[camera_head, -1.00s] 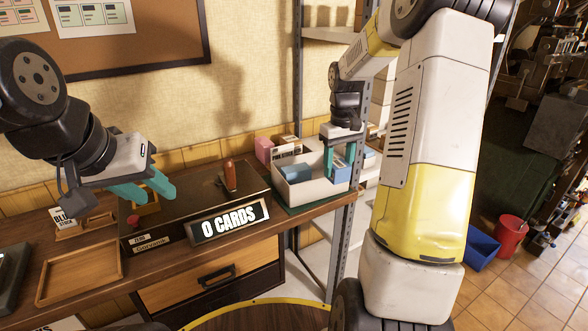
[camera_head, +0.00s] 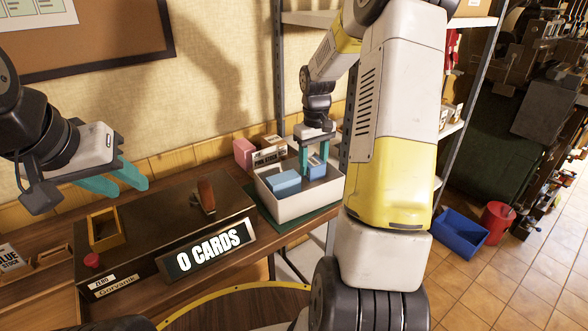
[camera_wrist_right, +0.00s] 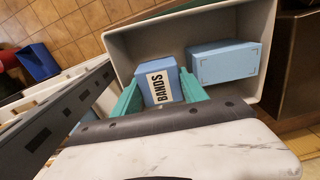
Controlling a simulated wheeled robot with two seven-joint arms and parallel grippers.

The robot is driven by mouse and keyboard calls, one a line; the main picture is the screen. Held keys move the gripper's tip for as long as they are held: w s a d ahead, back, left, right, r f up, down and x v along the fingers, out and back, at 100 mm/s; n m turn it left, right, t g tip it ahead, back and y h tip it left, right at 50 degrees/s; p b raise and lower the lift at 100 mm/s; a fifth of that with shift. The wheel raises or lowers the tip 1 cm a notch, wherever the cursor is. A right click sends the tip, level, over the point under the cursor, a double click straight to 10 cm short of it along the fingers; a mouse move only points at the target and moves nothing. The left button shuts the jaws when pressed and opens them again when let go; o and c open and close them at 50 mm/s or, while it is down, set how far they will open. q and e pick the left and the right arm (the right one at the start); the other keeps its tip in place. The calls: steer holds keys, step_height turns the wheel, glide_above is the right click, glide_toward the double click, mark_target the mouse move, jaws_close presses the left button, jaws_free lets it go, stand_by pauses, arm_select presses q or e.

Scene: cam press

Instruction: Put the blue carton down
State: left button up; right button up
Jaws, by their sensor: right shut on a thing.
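The blue carton (camera_head: 317,168), labelled BANDS in the right wrist view (camera_wrist_right: 161,84), is between the teal fingers of my right gripper (camera_head: 316,160). The gripper is shut on it, at the right part of the white bin (camera_head: 297,207). The carton is within the bin's outline; I cannot tell whether it touches the bin's floor. A second blue block (camera_head: 285,182) lies in the bin to its left and also shows in the right wrist view (camera_wrist_right: 222,62). My left gripper (camera_head: 124,183) is open and empty above the left of the desk.
A dark box with a red button (camera_head: 92,261) and a "0 CARDS" sign (camera_head: 209,247) stands left of the bin. Pink and white boxes (camera_head: 244,152) are behind the bin. A metal shelf post (camera_head: 280,75) rises close behind. A blue tub (camera_head: 460,234) and red bucket (camera_head: 494,223) are on the floor.

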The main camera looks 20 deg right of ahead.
steer(key=shift+f, duration=2.55)
steer(key=o, duration=1.1)
steer(key=shift+f, duration=0.1)
steer(key=shift+o, duration=0.2)
step_height(320, 180, up, 12)
steer(key=shift+f, duration=0.1)
step_height(320, 180, up, 6)
steer(key=t, duration=0.1)
glide_above(313, 177)
steer(key=s+a, duration=0.1)
steer(key=a, duration=0.2)
steer(key=s+a+r+m+t+y, duration=0.1)
steer(key=s+a+r+t, duration=0.1)
steer(key=s, duration=0.7)
steer(key=s+a+r+m+t+y, duration=0.1)
steer(key=s+a+r+t, duration=0.2)
steer(key=s+a, duration=0.3)
steer(key=s+r, duration=0.1)
steer(key=s, duration=0.3)
steer(key=shift+a, duration=0.35)
